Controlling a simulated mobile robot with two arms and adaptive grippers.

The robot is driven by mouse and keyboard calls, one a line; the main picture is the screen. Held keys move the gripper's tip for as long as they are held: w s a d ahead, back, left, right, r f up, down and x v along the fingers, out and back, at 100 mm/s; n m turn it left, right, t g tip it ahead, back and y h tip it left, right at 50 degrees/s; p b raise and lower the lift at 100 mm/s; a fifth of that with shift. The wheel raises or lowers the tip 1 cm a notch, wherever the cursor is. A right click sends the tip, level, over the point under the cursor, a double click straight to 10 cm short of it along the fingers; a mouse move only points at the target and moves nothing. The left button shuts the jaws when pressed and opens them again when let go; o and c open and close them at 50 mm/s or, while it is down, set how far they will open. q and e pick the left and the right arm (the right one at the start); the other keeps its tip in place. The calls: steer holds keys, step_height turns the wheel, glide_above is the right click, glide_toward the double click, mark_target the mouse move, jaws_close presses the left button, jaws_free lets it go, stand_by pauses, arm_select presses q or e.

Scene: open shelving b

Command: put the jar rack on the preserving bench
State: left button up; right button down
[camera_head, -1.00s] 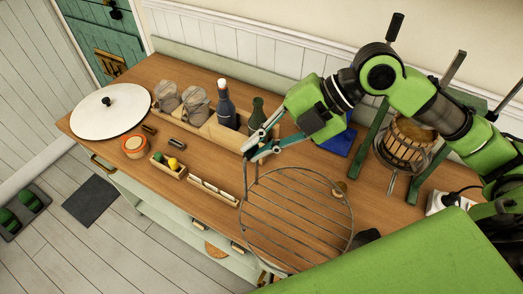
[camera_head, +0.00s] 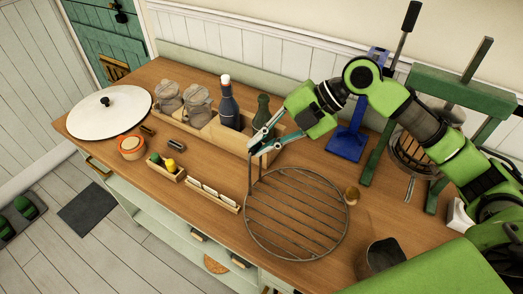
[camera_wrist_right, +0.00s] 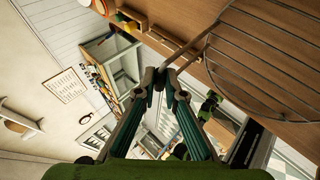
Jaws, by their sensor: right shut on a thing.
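The jar rack (camera_head: 296,214) is a round grey wire grid with an upright handle at its left rim. My right gripper (camera_head: 262,143) is shut on the top of that handle. In the right wrist view the fingertips (camera_wrist_right: 162,76) meet at the handle, and the rack's bars (camera_wrist_right: 262,62) spread to the upper right. The rack lies roughly level over the front part of the wooden preserving bench (camera_head: 220,178). I cannot tell whether it touches the top or hangs just above it. My left gripper is out of view.
A wooden crate (camera_head: 228,139) with jars and bottles stands behind the rack. A small box (camera_head: 167,169) and a card tray (camera_head: 213,195) lie to its left.

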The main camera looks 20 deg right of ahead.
steer(key=shift+f, duration=0.15)
steer(key=c, duration=2.1)
jaws_free()
steer(key=shift+d, duration=0.1)
steer(key=shift+d+r, duration=0.2)
steer(key=b+v, duration=0.2)
steer(key=v, duration=0.9)
steer(key=shift+s+r, duration=0.15)
steer(key=shift+s, duration=0.05)
steer(key=shift+r, duration=0.1)
